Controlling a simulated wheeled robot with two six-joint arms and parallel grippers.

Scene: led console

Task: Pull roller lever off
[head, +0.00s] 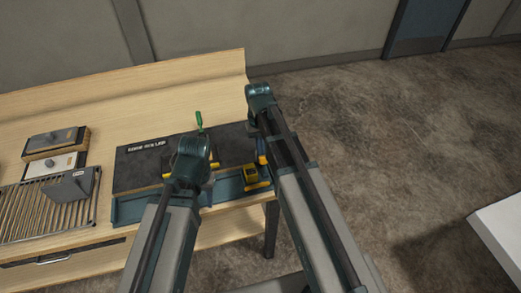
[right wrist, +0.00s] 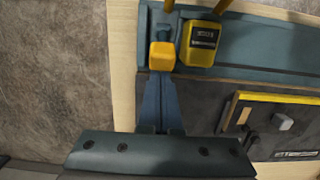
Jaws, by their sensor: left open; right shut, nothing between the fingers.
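A yellow box-shaped device with a dark label (head: 251,178) stands at the right end of the console's blue front strip. In the right wrist view the yellow device (right wrist: 201,42) is close beside my right fingertips. Two yellow bars (right wrist: 222,5) show above it at the picture's top edge; I cannot tell whether they are the roller lever. My right gripper (head: 262,156) is shut and empty. In the right wrist view its fingers (right wrist: 160,95) reach toward a small yellow block (right wrist: 162,56), contact unclear. My left gripper (head: 209,188) is open over the console's front, partly hidden by its arm.
The dark console (head: 135,172) lies on the wooden table (head: 190,90). A green handle (head: 199,119) stands at its back. A switch panel with a yellow edge (right wrist: 285,98) is on it. A wire rack (head: 40,210) and small boxes are at left. Open floor lies right.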

